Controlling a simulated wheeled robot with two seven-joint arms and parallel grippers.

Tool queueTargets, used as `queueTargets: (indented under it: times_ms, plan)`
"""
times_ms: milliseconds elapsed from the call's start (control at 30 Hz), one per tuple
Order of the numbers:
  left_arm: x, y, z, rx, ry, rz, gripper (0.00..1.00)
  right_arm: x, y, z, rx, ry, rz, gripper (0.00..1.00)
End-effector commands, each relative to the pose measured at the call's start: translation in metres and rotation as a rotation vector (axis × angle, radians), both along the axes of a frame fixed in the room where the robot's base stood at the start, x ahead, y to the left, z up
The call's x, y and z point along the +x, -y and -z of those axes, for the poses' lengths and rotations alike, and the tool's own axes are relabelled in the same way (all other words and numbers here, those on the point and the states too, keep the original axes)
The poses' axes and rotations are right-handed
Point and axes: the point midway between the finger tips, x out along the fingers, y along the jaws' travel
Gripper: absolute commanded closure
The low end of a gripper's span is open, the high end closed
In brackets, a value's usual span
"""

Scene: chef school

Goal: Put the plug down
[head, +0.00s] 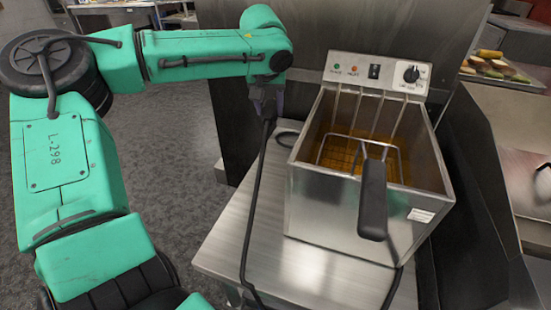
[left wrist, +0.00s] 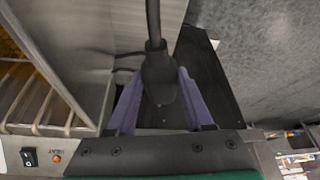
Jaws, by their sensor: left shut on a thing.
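The black plug (left wrist: 160,82) sits between the purple fingers of my left gripper (left wrist: 157,90), which is shut on it. In the head view, my left gripper (head: 267,100) points down, holding the plug above the steel table, left of the fryer. The fingers hide most of the plug there. Its black cord (head: 252,205) hangs from the gripper down over the table's front left part. My right gripper is not in view.
The steel fryer (head: 325,195) stands on the steel table (head: 255,235), with a wire basket and black handle (head: 373,200) in brown oil. Bare tabletop shows left of it. A dark panel stands behind. A food tray (head: 500,68) is at far right.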

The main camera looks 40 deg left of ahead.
Motion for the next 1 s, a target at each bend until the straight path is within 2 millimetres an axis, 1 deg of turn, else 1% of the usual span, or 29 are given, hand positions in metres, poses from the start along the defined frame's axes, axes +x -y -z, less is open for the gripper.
queueTargets:
  times_ms: [67, 167, 300, 367, 400, 500, 533, 667, 833, 900, 1000]
  plan:
    - [0.0, 0.0, 0.004, 0.001, -0.002, 0.001, 1.0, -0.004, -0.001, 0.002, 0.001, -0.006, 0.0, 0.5]
    - [0.0, 0.0, 0.025, -0.002, -0.004, 0.002, 1.0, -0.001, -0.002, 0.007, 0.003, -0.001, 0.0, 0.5]
    - [-0.001, 0.0, 0.073, -0.002, -0.006, 0.002, 1.0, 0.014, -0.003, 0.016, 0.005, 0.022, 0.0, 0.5]
    - [-0.001, 0.0, 0.093, -0.002, -0.006, 0.001, 1.0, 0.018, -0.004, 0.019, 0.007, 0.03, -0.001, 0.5]
    - [0.0, 0.0, 0.107, -0.001, -0.006, 0.003, 1.0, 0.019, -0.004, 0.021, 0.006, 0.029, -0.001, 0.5]
    - [0.0, 0.0, 0.137, 0.0, -0.004, 0.002, 1.0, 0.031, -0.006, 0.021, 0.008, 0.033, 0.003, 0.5]
    - [0.0, 0.0, 0.144, -0.001, -0.004, 0.001, 1.0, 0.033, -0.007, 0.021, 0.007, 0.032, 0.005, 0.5]
    - [0.001, 0.0, 0.162, 0.0, -0.001, 0.002, 1.0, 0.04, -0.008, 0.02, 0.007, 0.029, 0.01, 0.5]
    - [0.0, 0.0, 0.192, 0.0, -0.005, 0.002, 1.0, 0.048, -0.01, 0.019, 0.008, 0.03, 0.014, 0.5]
    - [0.001, 0.0, 0.198, 0.0, -0.001, 0.003, 1.0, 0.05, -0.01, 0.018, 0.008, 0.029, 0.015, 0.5]
    - [0.001, 0.0, 0.197, 0.0, 0.0, 0.002, 1.0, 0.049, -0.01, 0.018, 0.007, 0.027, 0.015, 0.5]
